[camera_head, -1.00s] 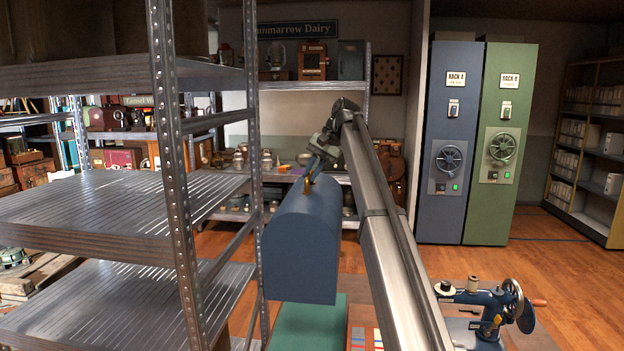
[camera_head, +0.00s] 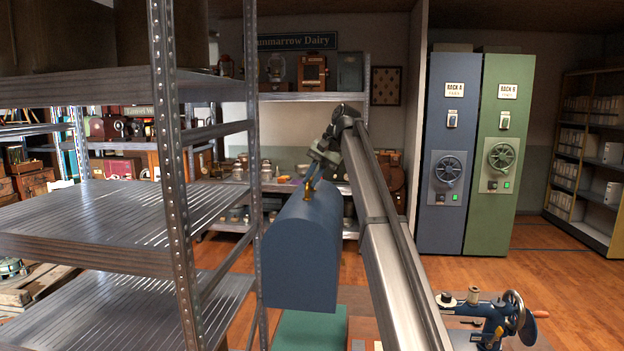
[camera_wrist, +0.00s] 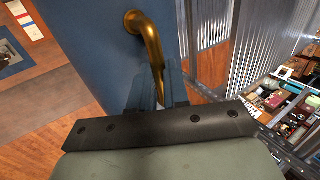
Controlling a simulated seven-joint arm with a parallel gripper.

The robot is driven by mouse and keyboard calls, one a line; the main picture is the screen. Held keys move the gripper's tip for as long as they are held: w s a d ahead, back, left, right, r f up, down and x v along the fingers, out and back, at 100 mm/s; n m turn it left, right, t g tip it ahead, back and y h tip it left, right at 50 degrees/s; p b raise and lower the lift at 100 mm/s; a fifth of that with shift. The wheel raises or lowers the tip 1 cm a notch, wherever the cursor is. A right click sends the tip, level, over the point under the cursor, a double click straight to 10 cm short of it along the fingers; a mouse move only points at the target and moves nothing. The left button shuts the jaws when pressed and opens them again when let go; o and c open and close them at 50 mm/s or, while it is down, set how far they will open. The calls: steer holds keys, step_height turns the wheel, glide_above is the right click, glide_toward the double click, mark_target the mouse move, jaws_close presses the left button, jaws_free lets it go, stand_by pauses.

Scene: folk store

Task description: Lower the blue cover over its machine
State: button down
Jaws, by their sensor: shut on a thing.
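The blue cover (camera_head: 303,255), a long box with a rounded top, hangs in the air from my gripper (camera_head: 313,182). My gripper is shut on the brass handle (camera_wrist: 147,38) on top of the cover. The wrist view shows the fingers around the handle and part of the cover's blue top (camera_wrist: 88,45). A blue sewing machine (camera_head: 490,318) stands at the lower right of the head view, well apart from the cover. The cover's underside is hidden.
A metal shelf rack (camera_head: 110,220) stands close on the left, its post (camera_head: 256,150) just beside the cover. A green block (camera_head: 310,330) lies below the cover. Two cabinets, blue (camera_head: 447,220) and green (camera_head: 497,220), stand behind at the right. Wooden floor (camera_head: 570,280) lies open there.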

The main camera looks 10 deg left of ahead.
steer(key=d+m+t, duration=0.2)
steer(key=d+m, duration=0.2)
steer(key=d, duration=0.8)
steer(key=shift+s, duration=0.4)
stand_by(0.4)
steer(key=shift+r, duration=0.1)
steer(key=d+m+t+h, duration=0.1)
steer(key=d+m, duration=0.3)
steer(key=d, duration=0.7)
steer(key=shift+s+d+m+t+h, duration=0.3)
steer(key=shift+s+d+m+t, duration=0.1)
steer(key=shift+t, duration=0.1)
stand_by(0.5)
steer(key=d+m+t+h, duration=0.1)
steer(key=d+m, duration=0.3)
steer(key=d, duration=0.7)
steer(key=shift+s+d+m+h, duration=0.3)
steer(key=shift+d+h, duration=0.1)
steer(key=shift+h, duration=0.1)
stand_by(0.6)
steer(key=shift+d, duration=0.1)
